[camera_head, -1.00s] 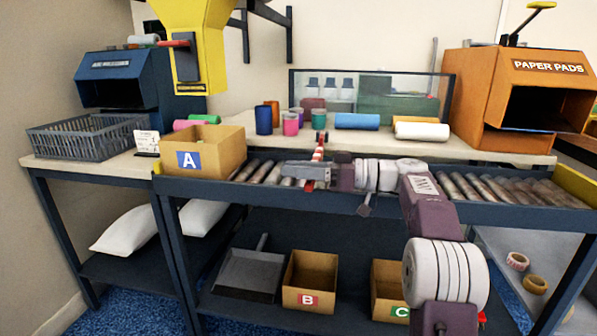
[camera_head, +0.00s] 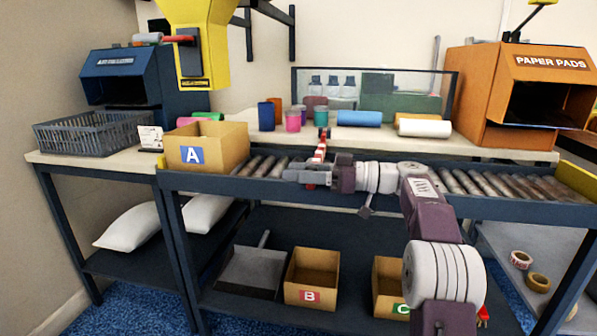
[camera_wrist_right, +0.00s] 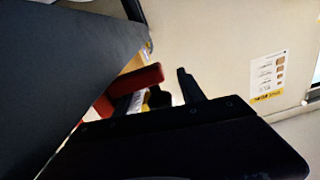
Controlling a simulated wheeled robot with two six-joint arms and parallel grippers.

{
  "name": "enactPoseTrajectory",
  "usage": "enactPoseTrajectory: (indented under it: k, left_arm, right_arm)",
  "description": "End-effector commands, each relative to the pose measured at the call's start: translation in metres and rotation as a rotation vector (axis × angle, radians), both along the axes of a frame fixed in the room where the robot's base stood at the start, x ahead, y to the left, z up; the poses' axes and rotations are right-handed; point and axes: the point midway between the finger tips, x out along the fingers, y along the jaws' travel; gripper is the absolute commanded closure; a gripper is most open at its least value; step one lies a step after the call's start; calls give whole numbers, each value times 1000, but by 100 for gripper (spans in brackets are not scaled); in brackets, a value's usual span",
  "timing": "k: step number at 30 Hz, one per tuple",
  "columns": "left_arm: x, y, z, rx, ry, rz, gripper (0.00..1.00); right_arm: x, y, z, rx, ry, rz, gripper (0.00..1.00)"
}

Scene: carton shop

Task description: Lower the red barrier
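The red-and-white striped barrier (camera_head: 320,152) stands steeply tilted at the middle of the roller conveyor, with its upper end near the cups. My right gripper (camera_head: 292,173) points left over the conveyor, just in front of the barrier's lower part, and hides its foot. In the right wrist view a red and white piece (camera_wrist_right: 135,82), probably part of the barrier, shows beyond the gripper's dark body. One dark finger (camera_wrist_right: 190,86) stands to its right. I cannot tell contact or how wide the fingers are. My left gripper is not in view.
Box A (camera_head: 238,158) stands at the conveyor's left end. Rollers (camera_head: 500,185) lie bare to the right. Cups and rolls (camera_head: 358,118) line the back counter. Boxes B (camera_head: 312,280) and C (camera_head: 385,285) are on the lower shelf. A yellow machine (camera_head: 205,60) hangs at upper left.

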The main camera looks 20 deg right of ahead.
Motion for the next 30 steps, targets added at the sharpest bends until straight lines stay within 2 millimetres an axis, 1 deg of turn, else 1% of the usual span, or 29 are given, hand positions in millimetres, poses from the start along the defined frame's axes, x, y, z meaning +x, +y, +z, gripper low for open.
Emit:
enactPoseTrajectory:
  k: [3, 5, 12, 16, 21, 30]
  left_arm:
    - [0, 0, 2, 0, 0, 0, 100]
    - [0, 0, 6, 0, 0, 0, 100]
    - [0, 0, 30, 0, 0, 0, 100]
    - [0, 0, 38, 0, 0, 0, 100]
    - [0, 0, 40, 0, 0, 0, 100]
    - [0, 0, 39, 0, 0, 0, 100]
  right_arm:
    - [0, -2, 2, 0, -1, -2, 53]
    - [-3, -8, 3, 0, -1, -5, 53]
    - [-25, -55, 6, 2, 1, -5, 53]
    - [-35, -74, 4, 0, 2, -4, 53]
    - [-40, -82, 1, 0, 0, -1, 53]
    - [-40, -82, 0, 0, 0, 0, 53]
